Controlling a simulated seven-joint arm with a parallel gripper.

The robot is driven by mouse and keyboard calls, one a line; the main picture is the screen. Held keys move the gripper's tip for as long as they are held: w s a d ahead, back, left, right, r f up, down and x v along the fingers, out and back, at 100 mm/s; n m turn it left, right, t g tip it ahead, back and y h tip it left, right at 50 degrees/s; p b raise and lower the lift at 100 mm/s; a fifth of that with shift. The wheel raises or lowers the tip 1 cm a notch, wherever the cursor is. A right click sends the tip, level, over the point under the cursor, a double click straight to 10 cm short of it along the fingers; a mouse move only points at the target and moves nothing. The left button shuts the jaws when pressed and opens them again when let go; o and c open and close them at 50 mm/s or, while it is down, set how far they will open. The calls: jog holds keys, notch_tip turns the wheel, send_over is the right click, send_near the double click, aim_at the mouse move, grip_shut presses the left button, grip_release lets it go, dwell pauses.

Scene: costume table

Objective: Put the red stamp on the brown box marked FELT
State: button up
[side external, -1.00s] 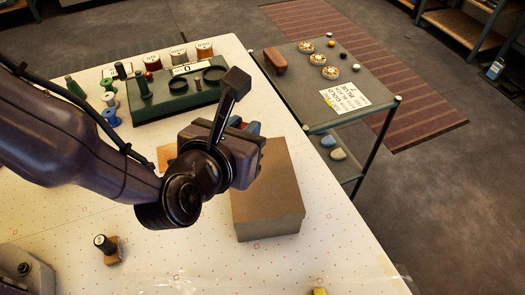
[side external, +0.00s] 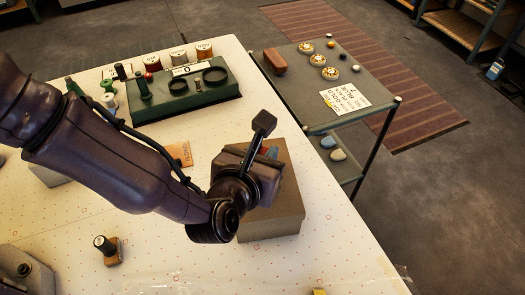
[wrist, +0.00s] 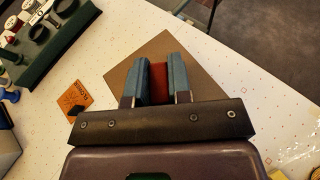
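My gripper (side external: 268,153) is over the far part of the brown box (side external: 268,218), which stands near the table's right edge. In the wrist view, the blue fingers of my gripper (wrist: 160,72) are shut on a red block-like thing, the red stamp (wrist: 159,84). The brown box (wrist: 212,66) lies behind and below the fingers there. I cannot tell whether the stamp touches the box top. The side view mostly hides the stamp behind the wrist. No FELT marking is readable on the box faces that show.
A green rack (side external: 180,97) with round rings stands at the back, with several spools near it. An orange card (side external: 180,153) lies left of the box. A dark-handled stamp (side external: 107,248) stands front left. A grey side cart (side external: 300,92) is beyond the table's right edge.

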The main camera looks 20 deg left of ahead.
jog(key=o, duration=0.4)
jog(key=shift+r, duration=0.1)
jog(key=v, duration=1.2)
jog(key=w+a+r+n+g+y, duration=0.1)
jog(key=a+r+n+g+y, duration=0.1)
jog(key=a+r+n, duration=0.45)
jog(key=w+a+r+n+g+y, duration=0.15)
jog(key=a+n, duration=0.25)
jog(key=a, duration=0.5)
jog(key=w+a+r+n+g+y, duration=0.1)
jog(key=a+r+n+g+y, duration=0.25)
jog(key=a+n, duration=0.3)
jog(key=s+a+r+n+h, duration=0.2)
jog(key=s+a+n, duration=0.2)
jog(key=n, duration=0.2)
jog(key=s+a+r+n+h, duration=0.2)
jog(key=s+a+n, duration=0.2)
jog(key=s+n, duration=0.1)
jog(key=s+a+r+n+g+h, duration=0.1)
jog(key=s+a+r+n+h, duration=0.2)
jog(key=n, duration=0.5)
jog(key=shift+s+a, duration=0.65)
jog(key=shift+s, duration=0.3)
